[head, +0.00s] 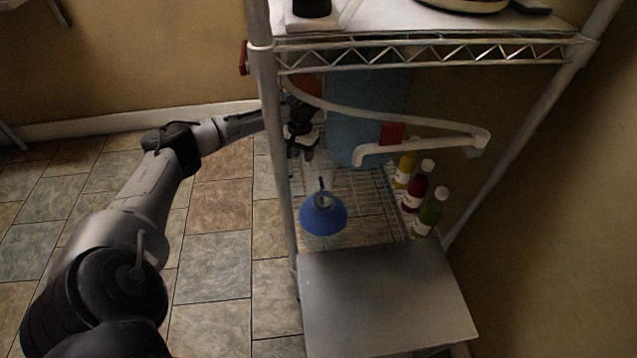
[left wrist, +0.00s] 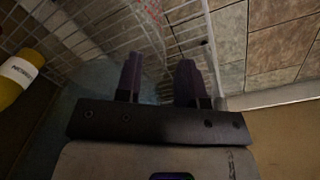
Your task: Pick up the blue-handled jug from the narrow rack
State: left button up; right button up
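The narrow wire rack (head: 365,205) stands right of centre in the head view. A blue rounded piece (head: 323,217) with a pale top sits over its shelf; I cannot tell whether it is part of the jug. A faint clear shape with reddish marks (head: 303,178) shows behind it and may be the jug's body. No blue handle shows clearly. My left gripper (head: 302,152) reaches in past the left post, above the shelf and behind the blue piece. In the left wrist view its two fingers (left wrist: 160,80) are apart with nothing clearly between them. My right gripper is out of view.
Several labelled bottles (head: 414,195) line the right side. A white curved bar (head: 420,125) crosses above the shelf. A grey flat-topped box (head: 385,295) stands in front. The tiled floor (head: 220,240) at left is clear.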

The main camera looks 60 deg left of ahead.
aim_at(305, 166)
pick_arm(q)
jog(key=f+b, duration=0.3)
jog(key=f, duration=0.2)
jog(key=shift+w+d+b, duration=0.1)
jog(key=shift+w+b, duration=0.1)
jog(key=shift+b, duration=0.2)
jog(key=shift+r, duration=0.1)
jog(key=shift+c, duration=0.5)
grip_shut()
